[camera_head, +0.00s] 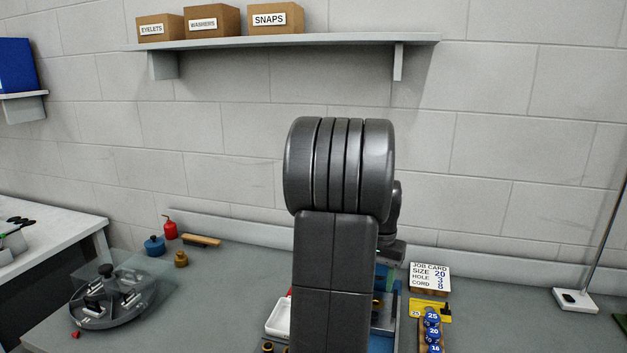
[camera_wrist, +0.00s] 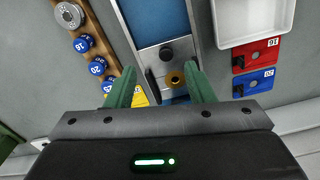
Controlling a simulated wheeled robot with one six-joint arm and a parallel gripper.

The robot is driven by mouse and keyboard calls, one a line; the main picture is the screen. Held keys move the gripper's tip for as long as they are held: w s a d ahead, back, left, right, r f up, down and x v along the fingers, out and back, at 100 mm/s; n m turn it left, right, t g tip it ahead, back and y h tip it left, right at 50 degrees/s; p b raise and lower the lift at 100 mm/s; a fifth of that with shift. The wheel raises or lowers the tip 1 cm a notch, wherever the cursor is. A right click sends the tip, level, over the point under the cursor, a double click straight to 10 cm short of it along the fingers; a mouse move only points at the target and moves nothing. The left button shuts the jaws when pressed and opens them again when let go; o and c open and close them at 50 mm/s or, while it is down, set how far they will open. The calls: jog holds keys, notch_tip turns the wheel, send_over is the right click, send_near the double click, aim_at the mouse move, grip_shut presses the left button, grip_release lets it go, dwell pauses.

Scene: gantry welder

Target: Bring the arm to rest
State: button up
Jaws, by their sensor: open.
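My gripper (camera_wrist: 162,82) shows in the wrist view with its two green fingers spread wide and nothing held between them. Whether a finger touches the fixture I cannot tell. In the head view my dark arm rises bent in the middle of the picture and hides my gripper and most of the fixture (camera_head: 384,310).
A wooden rack of blue numbered pieces (camera_head: 432,320) and a job card (camera_head: 430,276) stand right of my arm. A white tray (camera_head: 279,318) is close on its left. A round divided tray (camera_head: 113,300) stands far left. A shelf (camera_head: 290,43) with boxes hangs above.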

jog(key=shift+f, duration=1.2)
